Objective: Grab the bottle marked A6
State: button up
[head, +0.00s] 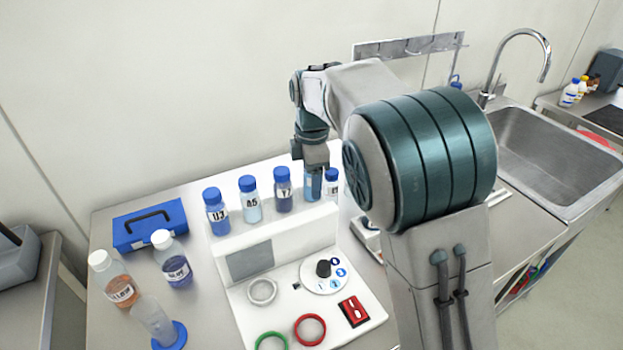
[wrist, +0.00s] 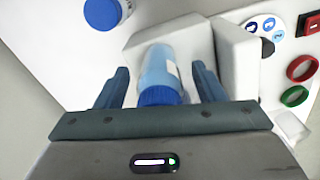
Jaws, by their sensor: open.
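My gripper (wrist: 160,68) is open, with one finger on each side of a light-blue bottle (wrist: 160,66) with a blue cap. Gaps show between both fingers and the bottle. In the head view my gripper (head: 313,178) is at the right part of the bottle row and partly covers this bottle. Its label is only a white edge in the wrist view, so I cannot read A6 on it. Left of it stand blue-capped bottles: one marked like U3 (head: 217,217), one like A5 (head: 250,205), and a darker one (head: 284,194) ending in 7.
Another blue-capped bottle (head: 331,185) stands just right of my gripper. The white rack (head: 288,237) has a dial panel in front. A blue case (head: 150,224), orange bottle (head: 116,282) and purple bottle (head: 174,262) stand left. A sink (head: 560,150) is right.

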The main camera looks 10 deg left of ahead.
jog(key=c, duration=1.1)
